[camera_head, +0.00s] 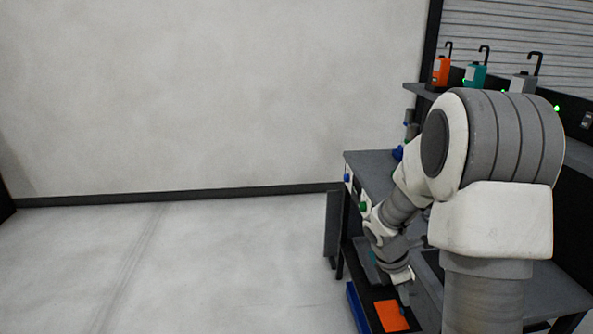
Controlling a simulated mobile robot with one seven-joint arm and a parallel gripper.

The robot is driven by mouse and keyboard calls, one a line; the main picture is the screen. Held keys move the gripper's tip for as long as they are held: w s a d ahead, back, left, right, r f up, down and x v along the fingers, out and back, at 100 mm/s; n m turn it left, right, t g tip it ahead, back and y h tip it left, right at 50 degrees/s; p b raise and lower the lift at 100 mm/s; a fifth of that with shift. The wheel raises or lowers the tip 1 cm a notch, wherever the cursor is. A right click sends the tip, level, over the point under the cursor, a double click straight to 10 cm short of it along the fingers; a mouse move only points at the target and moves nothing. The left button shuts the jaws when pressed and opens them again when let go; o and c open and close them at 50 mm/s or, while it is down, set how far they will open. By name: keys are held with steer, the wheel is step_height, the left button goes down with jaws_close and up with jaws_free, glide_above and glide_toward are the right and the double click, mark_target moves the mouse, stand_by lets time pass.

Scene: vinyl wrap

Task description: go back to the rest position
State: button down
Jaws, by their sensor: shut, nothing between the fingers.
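My arm fills the right side of the head view, bent over and reaching down beside a dark workbench (370,168). My gripper (404,296) is small and low in the view, near an orange flat piece (391,315) on the bench's lower dark surface. Its fingers are shut with nothing visible between them. The gripper appears just beside or above the orange piece; I cannot tell whether they touch.
A shelf (416,89) at the back right holds an orange tool (440,70), a teal tool (475,75) and a grey one (523,83), each with a hook. A blue bin edge (356,308) shows low down. The floor (180,265) at left is clear.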

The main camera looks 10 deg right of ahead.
steer(key=s+a+r+m+t+y+p, duration=0.1)
steer(key=s+a+r+m+t+p, duration=0.1)
steer(key=s+a+r+m, duration=0.3)
steer(key=s+a+r+m+t+y+p, duration=0.1)
steer(key=s+a+r+m, duration=0.5)
steer(key=r, duration=0.7)
steer(key=s+a+r+m+t+y+p, duration=0.2)
steer(key=s+a+r+m, duration=0.4)
steer(key=r, duration=0.4)
steer(key=shift+s+m+t+p, duration=0.3)
steer(key=shift+s+p, duration=0.4)
steer(key=shift+p, duration=0.1)
